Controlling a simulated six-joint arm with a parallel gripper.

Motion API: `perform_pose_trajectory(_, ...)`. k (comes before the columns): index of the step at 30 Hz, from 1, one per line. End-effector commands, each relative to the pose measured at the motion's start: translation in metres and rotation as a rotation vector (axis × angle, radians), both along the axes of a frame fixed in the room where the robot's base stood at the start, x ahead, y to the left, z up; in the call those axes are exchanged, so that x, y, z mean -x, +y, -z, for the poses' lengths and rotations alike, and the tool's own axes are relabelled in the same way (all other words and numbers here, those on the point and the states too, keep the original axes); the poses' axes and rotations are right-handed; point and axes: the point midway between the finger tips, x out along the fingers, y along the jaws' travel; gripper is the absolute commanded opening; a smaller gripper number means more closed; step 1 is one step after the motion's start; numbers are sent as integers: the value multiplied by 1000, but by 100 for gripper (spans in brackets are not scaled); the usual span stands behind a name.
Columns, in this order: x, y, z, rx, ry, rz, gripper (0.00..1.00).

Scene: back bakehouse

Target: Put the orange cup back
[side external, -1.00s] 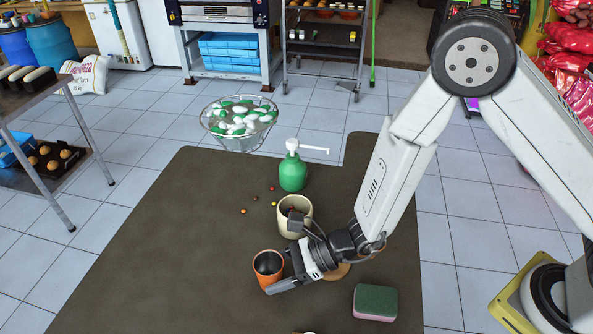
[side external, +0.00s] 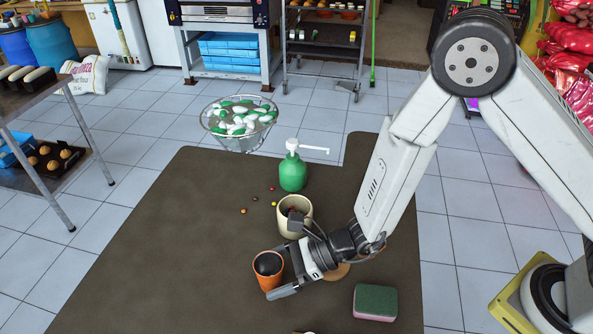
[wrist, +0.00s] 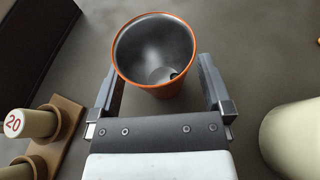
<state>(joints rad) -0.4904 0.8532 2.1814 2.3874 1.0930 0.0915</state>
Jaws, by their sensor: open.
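The orange cup (side external: 268,272) stands upright on the dark table, with a dark grey inside. In the wrist view the cup (wrist: 156,55) sits just ahead of and partly between my fingertips. My gripper (side external: 283,272) is open, low over the table, with one finger on each side of the cup's near part. In the wrist view my gripper (wrist: 158,85) shows a gap between its fingers and the cup wall. A brown wooden holder (wrist: 68,135) with cream pieces, one marked 20, lies at the left of the wrist view; my gripper mostly hides it in the side view.
A cream cup (side external: 296,222) stands close behind my gripper, with a green pump bottle (side external: 292,172) beyond it. Small coloured bits lie near them. A green and pink sponge (side external: 375,302) lies at the right. The table's left part (side external: 150,260) is clear.

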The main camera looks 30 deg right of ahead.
Motion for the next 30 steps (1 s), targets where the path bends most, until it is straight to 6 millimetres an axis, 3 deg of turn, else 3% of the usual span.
perform_pose_trajectory(7,7,-21,-10,-1,0,2,100)
perform_pose_trajectory(21,31,-84,-38,0,-1,4,100)
perform_pose_trajectory(30,38,-102,-46,0,0,1,100)
